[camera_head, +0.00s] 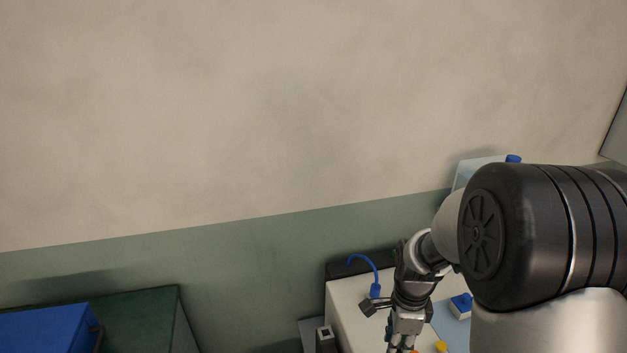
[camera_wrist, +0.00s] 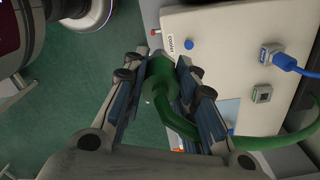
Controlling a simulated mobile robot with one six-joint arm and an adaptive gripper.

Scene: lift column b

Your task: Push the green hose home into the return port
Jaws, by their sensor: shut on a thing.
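The green hose (camera_wrist: 252,142) has a thick green end piece (camera_wrist: 161,76) between the two fingers of my gripper (camera_wrist: 157,66) in the wrist view. My gripper is shut on this end piece, and the hose bends away behind the right finger toward the lower right. A small grey square port (camera_wrist: 262,94) with a greenish centre is on the white unit (camera_wrist: 225,25), right of the held end and apart from it. I cannot read whether it is marked as the return port. In the head view, my arm hides the green hose.
A blue plug (camera_wrist: 272,55) with a blue hose (camera_wrist: 303,70) sits in the white unit above the grey port. A blue box (camera_head: 45,330) lies at left in the head view.

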